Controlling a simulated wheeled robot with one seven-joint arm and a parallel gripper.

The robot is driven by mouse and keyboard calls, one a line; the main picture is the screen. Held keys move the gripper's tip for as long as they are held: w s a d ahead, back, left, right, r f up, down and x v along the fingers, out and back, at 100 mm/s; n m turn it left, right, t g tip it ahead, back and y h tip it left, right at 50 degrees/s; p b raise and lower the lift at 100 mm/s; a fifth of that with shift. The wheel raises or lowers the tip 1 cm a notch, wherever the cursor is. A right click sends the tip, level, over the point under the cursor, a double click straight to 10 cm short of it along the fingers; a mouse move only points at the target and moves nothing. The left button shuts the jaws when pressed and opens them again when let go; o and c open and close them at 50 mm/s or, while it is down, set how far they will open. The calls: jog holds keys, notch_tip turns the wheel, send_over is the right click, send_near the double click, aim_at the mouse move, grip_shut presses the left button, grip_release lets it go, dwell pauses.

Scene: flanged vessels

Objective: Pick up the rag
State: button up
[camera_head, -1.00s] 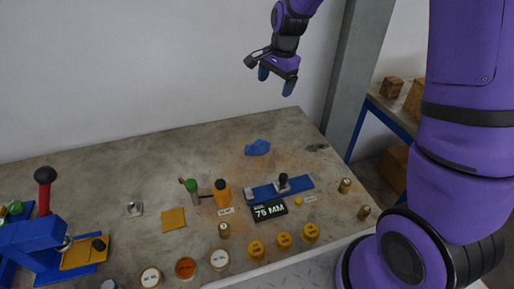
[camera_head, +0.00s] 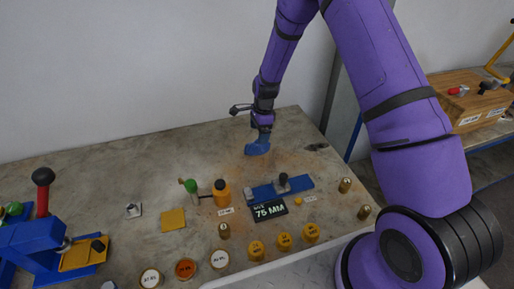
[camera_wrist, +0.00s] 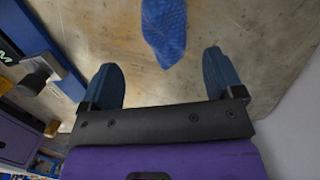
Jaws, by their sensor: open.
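The rag (camera_head: 257,146) is a small crumpled blue cloth lying on the grey table towards its back right. In the wrist view the rag (camera_wrist: 165,30) shows at the top, a little beyond the fingertips and between their lines; its upper part is cut off by the picture edge. My gripper (camera_head: 262,122) is just above and behind the rag in the head view. In the wrist view my gripper (camera_wrist: 163,72) has its two blue fingers wide apart with nothing between them. I cannot tell exactly how high the fingertips are above the table.
Several brass and yellow weights stand along the front. A blue press (camera_head: 40,240) stands at left. The table around the rag is clear.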

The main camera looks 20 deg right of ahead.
jog(key=shift+w+a+f, duration=0.15)
jog(key=shift+f, duration=1.6)
jog(key=shift+w+a+f, duration=0.15)
jog(key=shift+f, duration=1.55)
jog(key=c, duration=1.1)
notch_tip(320, 180, up, 10)
